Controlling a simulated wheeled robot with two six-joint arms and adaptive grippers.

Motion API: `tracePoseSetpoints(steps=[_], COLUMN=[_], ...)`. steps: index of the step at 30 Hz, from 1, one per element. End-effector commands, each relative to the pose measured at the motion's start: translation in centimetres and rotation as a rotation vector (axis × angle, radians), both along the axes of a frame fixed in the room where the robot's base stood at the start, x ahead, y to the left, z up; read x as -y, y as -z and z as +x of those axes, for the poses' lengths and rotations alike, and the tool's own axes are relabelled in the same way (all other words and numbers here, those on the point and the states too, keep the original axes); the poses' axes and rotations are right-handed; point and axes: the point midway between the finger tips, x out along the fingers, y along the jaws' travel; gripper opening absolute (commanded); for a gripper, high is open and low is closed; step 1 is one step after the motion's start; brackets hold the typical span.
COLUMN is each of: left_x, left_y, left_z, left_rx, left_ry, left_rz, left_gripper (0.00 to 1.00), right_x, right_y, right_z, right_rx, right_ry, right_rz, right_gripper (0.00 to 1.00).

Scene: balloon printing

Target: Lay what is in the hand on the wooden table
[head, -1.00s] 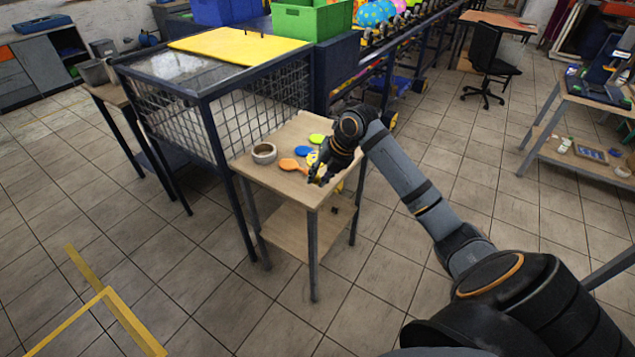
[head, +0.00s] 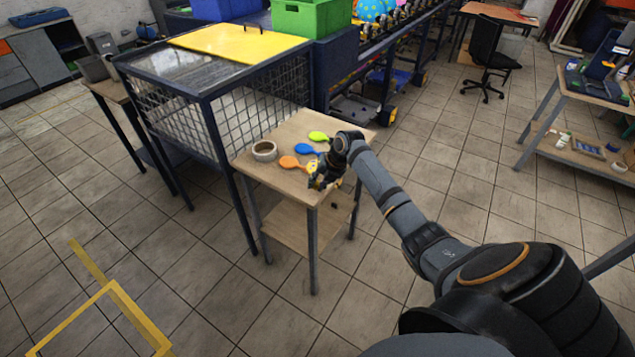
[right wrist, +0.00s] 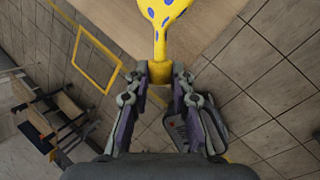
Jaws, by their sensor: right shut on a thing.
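The wooden table (head: 276,179) stands at the middle of the head view. My right gripper (head: 318,181) is over its near right part. In the right wrist view the right gripper (right wrist: 160,72) is shut on the neck of a yellow balloon (right wrist: 162,14) with blue-purple spots. The balloon's body points away from the fingers, over the table top (right wrist: 212,20). In the head view the gripper partly hides the yellow balloon (head: 311,166). I cannot tell whether it touches the table. My left gripper is not in view.
Flat orange (head: 289,162), blue (head: 305,149) and green (head: 318,136) balloons lie on the table in a row. A round roll or bowl (head: 264,151) sits at the left edge. A mesh cage with a yellow lid (head: 240,43) stands behind. The near left of the table is bare.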

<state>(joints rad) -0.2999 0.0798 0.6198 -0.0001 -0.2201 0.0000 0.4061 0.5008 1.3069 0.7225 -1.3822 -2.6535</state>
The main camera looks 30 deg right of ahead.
Motion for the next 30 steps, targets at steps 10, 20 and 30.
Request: tracePoseSetpoints(steps=[10,20,30], left_x=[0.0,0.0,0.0], left_y=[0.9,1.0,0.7], left_z=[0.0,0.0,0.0], left_rx=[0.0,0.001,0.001], left_ry=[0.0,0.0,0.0], left_rz=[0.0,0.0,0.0], left_gripper=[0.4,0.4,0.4], right_x=[0.0,0.0,0.0], right_y=[1.0,1.2,0.9], right_z=[0.0,0.0,0.0], right_rx=[0.0,0.0,0.0], right_ry=[0.001,0.001,0.001], right_rz=[0.0,0.0,0.001], right_gripper=[0.0,0.4,0.43])
